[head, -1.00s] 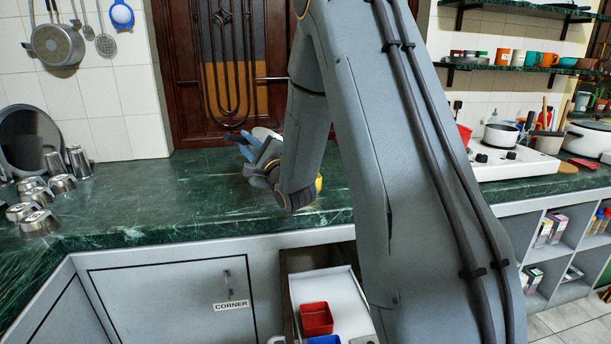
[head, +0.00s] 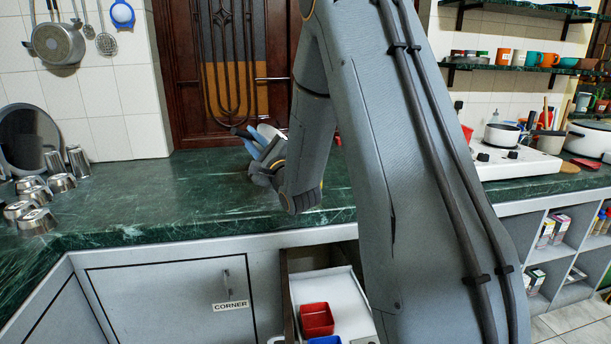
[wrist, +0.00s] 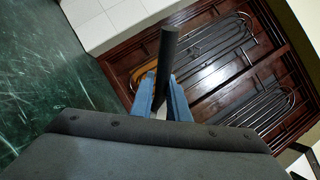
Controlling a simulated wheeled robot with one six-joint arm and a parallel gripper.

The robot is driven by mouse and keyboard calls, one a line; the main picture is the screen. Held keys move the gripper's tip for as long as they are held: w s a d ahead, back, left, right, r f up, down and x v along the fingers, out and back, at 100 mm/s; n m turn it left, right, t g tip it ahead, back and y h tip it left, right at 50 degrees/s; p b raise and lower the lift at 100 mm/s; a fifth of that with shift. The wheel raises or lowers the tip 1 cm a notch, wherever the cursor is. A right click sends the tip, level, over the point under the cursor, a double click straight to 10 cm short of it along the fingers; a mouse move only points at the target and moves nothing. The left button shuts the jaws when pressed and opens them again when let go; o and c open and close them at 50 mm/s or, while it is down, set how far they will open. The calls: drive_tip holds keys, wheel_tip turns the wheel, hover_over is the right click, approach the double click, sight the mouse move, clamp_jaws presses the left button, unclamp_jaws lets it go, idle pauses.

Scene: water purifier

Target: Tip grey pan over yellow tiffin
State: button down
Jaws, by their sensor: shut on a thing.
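My gripper (head: 250,144) is over the green counter in the head view, left of my forearm. In the wrist view its blue fingers (wrist: 167,98) are shut on a dark bar-like handle (wrist: 167,58), which I take as the grey pan's handle. A pale, tilted part of the pan (head: 268,131) shows just beyond the fingers in the head view; the rest is hidden behind my gripper and arm. I cannot make out the yellow tiffin now; my arm covers that part of the counter. Whether the pan is over it cannot be told.
Steel cups and bowls (head: 35,205) stand on the counter at left. A white stove with a pot (head: 502,134) is at right. An open drawer with a red tray (head: 316,319) sits below the counter. A dark wooden door (head: 230,75) is behind; the counter's left middle is clear.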

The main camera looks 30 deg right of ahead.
drive_tip(key=shift+s+d+m+t+b, duration=0.2)
drive_tip(key=shift+d+m+t+b, duration=0.1)
drive_tip(key=shift+b, duration=0.2)
drive_tip(key=shift+s+d+r+m+t+h+b, duration=0.55)
drive_tip(key=shift+d+r+m+t+h+b, duration=0.25)
drive_tip(key=shift+m, duration=0.2)
idle(0.4)
drive_tip(key=shift+s+d+f+m+t+h+b, duration=0.2)
drive_tip(key=shift+s+d+m+h+b, duration=0.15)
drive_tip(key=shift+m+b, duration=0.25)
drive_tip(key=shift+s+d+f+m+t+h+b, duration=0.1)
drive_tip(key=shift+s+d+m+t+h+b, duration=0.1)
drive_tip(key=shift+d+m+b, duration=0.4)
drive_tip(key=shift+s+d+r+m+t+h+b, duration=0.3)
drive_tip(key=shift+s+r+m+h+b, duration=0.1)
drive_tip(key=shift+m+h+b, duration=0.25)
idle(0.3)
